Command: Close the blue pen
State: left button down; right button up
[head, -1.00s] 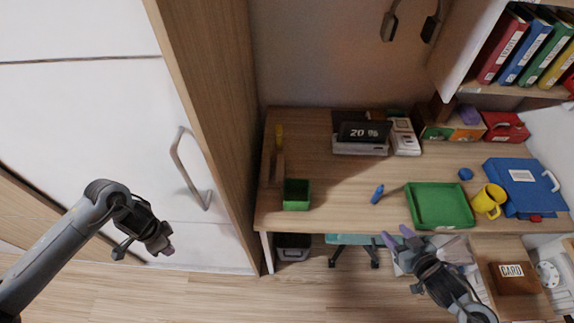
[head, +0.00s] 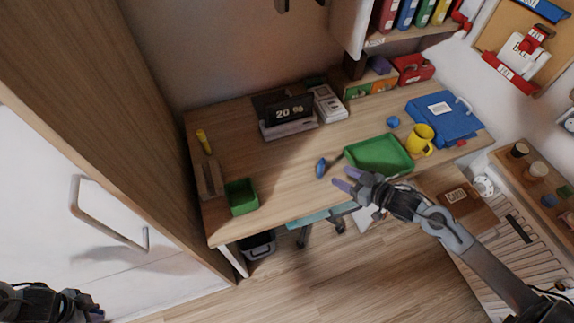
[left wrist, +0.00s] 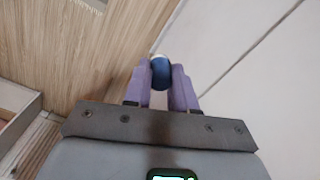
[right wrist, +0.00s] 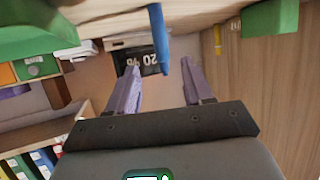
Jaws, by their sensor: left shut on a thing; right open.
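The blue pen (head: 321,168) is on the desk, left of the green tray. In the right wrist view it shows as a blue rod (right wrist: 160,38) just beyond the fingers. My right gripper (head: 346,179) is open and empty at the desk's front edge, close to the pen and apart from it. My left gripper (head: 97,314) is at the bottom left corner of the head view, away from the desk. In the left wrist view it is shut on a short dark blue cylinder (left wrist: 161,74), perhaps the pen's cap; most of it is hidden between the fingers.
A green tray (head: 378,155) lies right of the pen, with a yellow mug (head: 420,140) and small blue round thing (head: 393,122) beyond. A green box (head: 241,197) stands at the desk's left. The middle of the desk is clear. A white door with handle (head: 75,200) is at left.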

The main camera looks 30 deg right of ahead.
aim_at(321, 168)
pick_arm(q)
jog(key=shift+f, duration=0.25)
pick_arm(e)
jog(key=shift+w+a+f, duration=0.15)
jog(key=shift+w+f, duration=0.15)
jog(key=shift+w, duration=0.15)
pick_arm(q)
jog(key=shift+f+b, duration=0.85)
jog(key=shift+b, duration=0.3)
pick_arm(e)
jog(key=shift+x, duration=2.9)
jog(key=shift+r, duration=0.1)
pick_arm(q)
jog(key=shift+f, duration=0.1)
pick_arm(e)
jog(key=shift+w, duration=0.25)
jog(key=shift+b+x, duration=1.05)
jog(key=shift+x, duration=1.3)
pick_arm(q)
jog(key=shift+f, duration=0.95)
pick_arm(e)
jog(key=shift+a, duration=0.15)
grip_shut()
